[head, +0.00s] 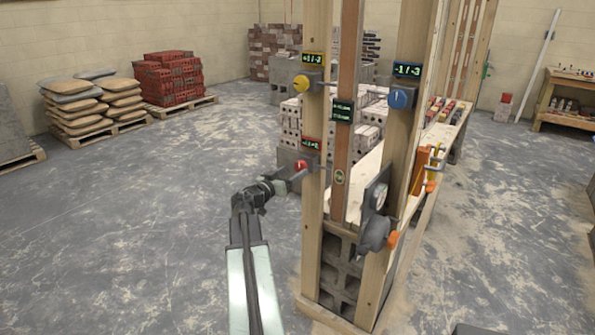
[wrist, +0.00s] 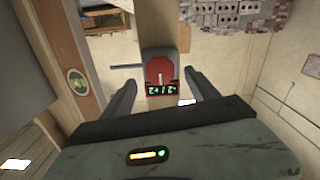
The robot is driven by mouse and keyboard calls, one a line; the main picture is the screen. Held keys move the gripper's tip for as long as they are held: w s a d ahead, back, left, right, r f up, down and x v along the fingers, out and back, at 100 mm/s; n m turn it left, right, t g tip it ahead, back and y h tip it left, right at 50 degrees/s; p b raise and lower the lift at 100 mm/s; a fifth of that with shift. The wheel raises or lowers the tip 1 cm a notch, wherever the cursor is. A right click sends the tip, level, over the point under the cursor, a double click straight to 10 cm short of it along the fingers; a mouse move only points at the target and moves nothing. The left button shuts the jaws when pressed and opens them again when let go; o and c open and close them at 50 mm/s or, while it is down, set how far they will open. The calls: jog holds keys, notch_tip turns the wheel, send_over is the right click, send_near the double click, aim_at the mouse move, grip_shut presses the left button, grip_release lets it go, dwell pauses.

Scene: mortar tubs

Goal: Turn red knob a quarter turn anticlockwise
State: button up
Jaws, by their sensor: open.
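The red knob (head: 300,165) sits on a grey box on the left wooden post, below a small display (head: 310,143) with red-framed digits. In the wrist view the red knob (wrist: 159,72) is a round red disc with a pale pointer line, with its lit display (wrist: 162,89) beside it. My gripper (head: 291,178) is at the left of the post, close to the knob. In the wrist view my gripper (wrist: 158,88) has its two dark fingers spread, one on each side of the knob's display. Whether a finger touches the knob cannot be told.
A yellow knob (head: 301,83) sits higher on the same post, and a blue knob (head: 401,97) is on the right post. A round gauge (head: 379,196) and an orange knob (head: 393,239) are lower right. Concrete blocks (head: 341,270) stand between the posts.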

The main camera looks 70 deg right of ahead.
aim_at(299, 168)
jog(key=x, duration=0.4)
jog(key=c, duration=1.4)
jog(key=shift+n, duration=0.4)
jog(key=n, duration=0.8)
jog(key=shift+f, duration=0.1)
jog(key=n, duration=0.5)
jog(key=shift+w, duration=0.1)
jog(key=shift+n, duration=2)
jog(key=shift+n, duration=0.3)
